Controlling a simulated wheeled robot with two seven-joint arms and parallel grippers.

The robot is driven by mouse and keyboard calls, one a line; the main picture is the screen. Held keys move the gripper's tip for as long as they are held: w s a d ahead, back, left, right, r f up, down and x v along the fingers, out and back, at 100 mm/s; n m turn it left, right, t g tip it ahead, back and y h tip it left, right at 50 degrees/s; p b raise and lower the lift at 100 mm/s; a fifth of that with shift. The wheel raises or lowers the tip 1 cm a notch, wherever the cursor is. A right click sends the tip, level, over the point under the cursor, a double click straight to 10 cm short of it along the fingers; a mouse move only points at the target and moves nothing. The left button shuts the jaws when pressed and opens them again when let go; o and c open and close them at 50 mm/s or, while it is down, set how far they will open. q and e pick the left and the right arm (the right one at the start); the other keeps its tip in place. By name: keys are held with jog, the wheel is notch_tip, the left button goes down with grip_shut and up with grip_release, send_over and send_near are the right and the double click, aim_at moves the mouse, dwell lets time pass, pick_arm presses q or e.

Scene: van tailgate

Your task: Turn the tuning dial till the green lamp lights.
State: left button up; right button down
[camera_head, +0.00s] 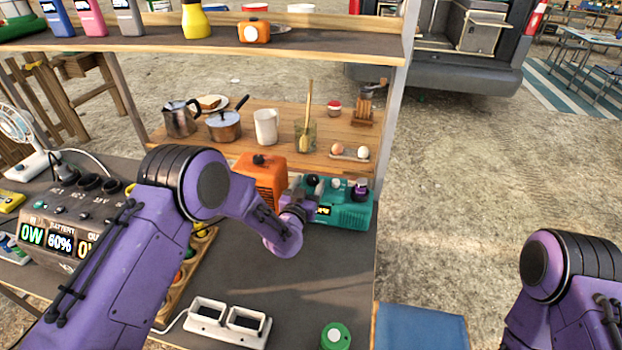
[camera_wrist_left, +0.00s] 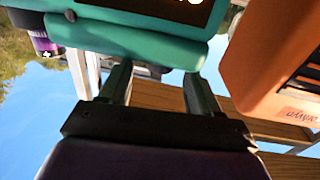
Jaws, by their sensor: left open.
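A teal radio (camera_head: 352,214) stands on the grey counter, with a small yellow-lit display (camera_head: 323,210) on its front. Dark and white knobs show along its top; a purple and black knob (camera_head: 360,188) sits at its right end and also shows in the left wrist view (camera_wrist_left: 44,44). My left gripper (camera_head: 311,196) is at the radio's left end, partly hidden by its own wrist. In the left wrist view, its two fingers (camera_wrist_left: 160,88) are apart, close to the teal body; I cannot tell whether they touch. I cannot make out a lit green lamp. My right gripper is out of view.
An orange box (camera_head: 262,178) stands close left of the radio and fills the right of the left wrist view (camera_wrist_left: 275,65). A wooden shelf behind holds pots, a jug and eggs (camera_head: 350,152). A white double socket (camera_head: 228,322) and green button (camera_head: 335,336) lie in front.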

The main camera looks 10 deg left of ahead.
pick_arm(q)
jog(key=shift+w+d, duration=0.15)
jog(key=shift+w, duration=0.9)
jog(key=c, duration=1)
jog(key=h+b, duration=0.1)
jog(key=m+h+b, duration=0.2)
jog(key=shift+a+f+g+h, duration=0.25)
jog(key=shift+g+h, duration=0.05)
jog(key=shift+g, duration=0.1)
jog(key=shift+c, duration=0.2)
jog(key=shift+r+m+g+h+b, duration=0.2)
jog(key=shift+m+g+h+b, duration=0.3)
jog(key=shift+m+h, duration=0.5)
